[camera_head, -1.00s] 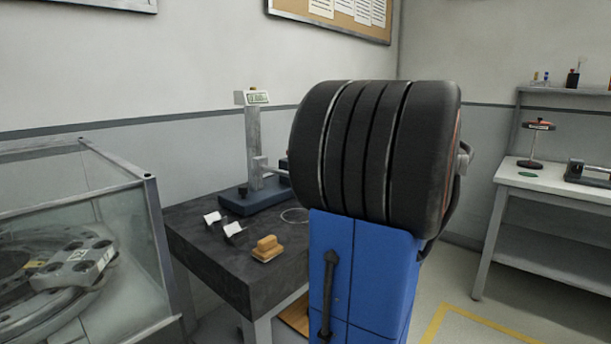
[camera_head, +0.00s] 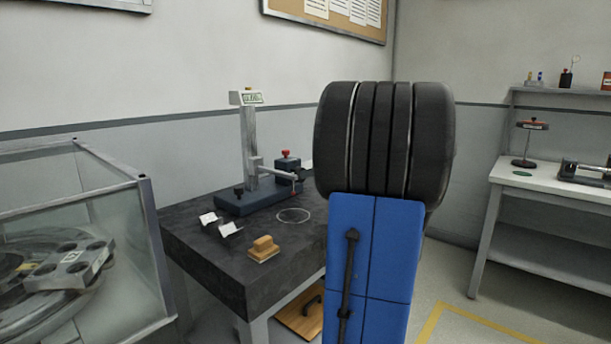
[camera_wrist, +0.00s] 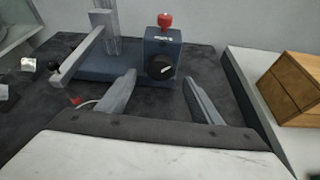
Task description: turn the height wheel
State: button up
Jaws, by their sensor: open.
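A black round wheel (camera_wrist: 161,67) with a pale mark sits on the front of a blue block (camera_wrist: 180,47) in the wrist view. A red knob (camera_wrist: 165,20) stands on top of the block. In the head view the block (camera_head: 287,167) stands beside the post of a height gauge (camera_head: 249,145) with a small display, on a dark table. My gripper (camera_wrist: 159,82) is open and empty in the wrist view. Its fingers point towards the wheel, one low on each side, apparently not touching it. In the head view my arm hides the gripper.
The dark table (camera_head: 205,255) also bears white cards (camera_head: 229,229), a wooden brush-like block (camera_head: 263,248) and a drawn ring (camera_head: 293,216). A glass-walled case (camera_head: 110,225) stands left. A wooden box (camera_wrist: 295,88) lies right in the wrist view. A white bench (camera_head: 545,182) stands far right.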

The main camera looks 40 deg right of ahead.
jog(key=shift+x, duration=2.75)
jog(key=c, duration=1.1)
jog(key=shift+n, duration=0.3)
jog(key=n+h, duration=0.2)
jog(key=n, duration=0.1)
jog(key=shift+a+f, duration=0.1)
jog(key=shift+a, duration=0.15)
jog(key=shift+n+t+h, duration=0.5)
jog(key=shift+n+h, duration=0.6)
jog(key=shift+n, duration=0.3)
jog(key=shift+f, duration=0.1)
